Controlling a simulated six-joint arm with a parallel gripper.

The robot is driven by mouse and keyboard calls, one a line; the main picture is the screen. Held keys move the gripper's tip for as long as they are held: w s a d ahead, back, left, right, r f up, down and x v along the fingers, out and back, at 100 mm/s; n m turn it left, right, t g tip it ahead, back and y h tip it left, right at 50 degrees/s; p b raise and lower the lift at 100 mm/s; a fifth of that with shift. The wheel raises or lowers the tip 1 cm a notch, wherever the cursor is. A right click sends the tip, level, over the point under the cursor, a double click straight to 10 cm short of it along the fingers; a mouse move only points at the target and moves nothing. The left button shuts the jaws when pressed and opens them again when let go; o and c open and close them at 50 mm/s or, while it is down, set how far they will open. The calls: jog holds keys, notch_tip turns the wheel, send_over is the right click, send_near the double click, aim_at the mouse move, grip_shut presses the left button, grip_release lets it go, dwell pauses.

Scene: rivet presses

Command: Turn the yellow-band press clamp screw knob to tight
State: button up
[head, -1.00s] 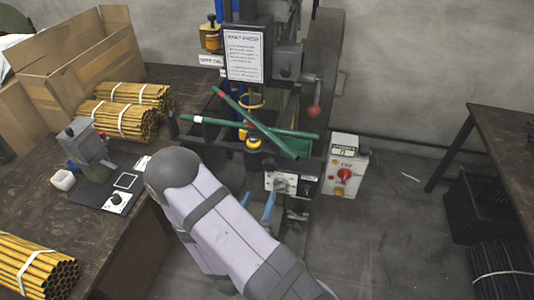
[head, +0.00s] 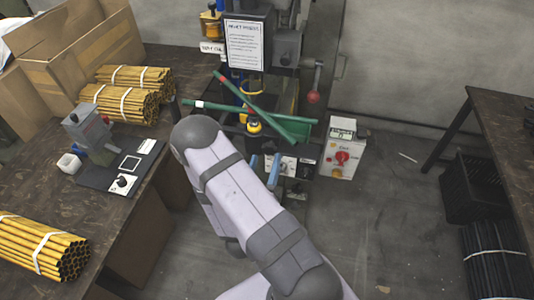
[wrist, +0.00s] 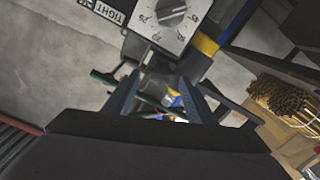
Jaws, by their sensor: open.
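A grey round knob (wrist: 172,12) sits on a white dial plate with numbers at the top of the wrist view, partly cut off by the edge. A "TIGHT" label (wrist: 112,13) is beside it on the left. A yellow and blue band (wrist: 207,46) shows to the right of the plate. In the head view, a white knob plate (head: 288,165) is low on the central press. My gripper (wrist: 166,72) is open and empty, its fingers apart just below the dial plate. Its blue fingers also show in the head view (head: 263,170), left of the plate. I see no contact with the knob.
Green bars (head: 260,115) cross the press above my gripper. A control box with a red knob (head: 342,157) stands to the right. A small press (head: 90,135) with its own knob plate (head: 122,183) and bundles of yellow rods (head: 38,246) are on the left bench.

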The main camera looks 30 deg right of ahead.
aim_at(268, 152)
jog(key=shift+p+x, duration=0.3)
jog(key=shift+x, duration=1.2)
jog(key=c, duration=1)
jog(key=shift+c, duration=0.2)
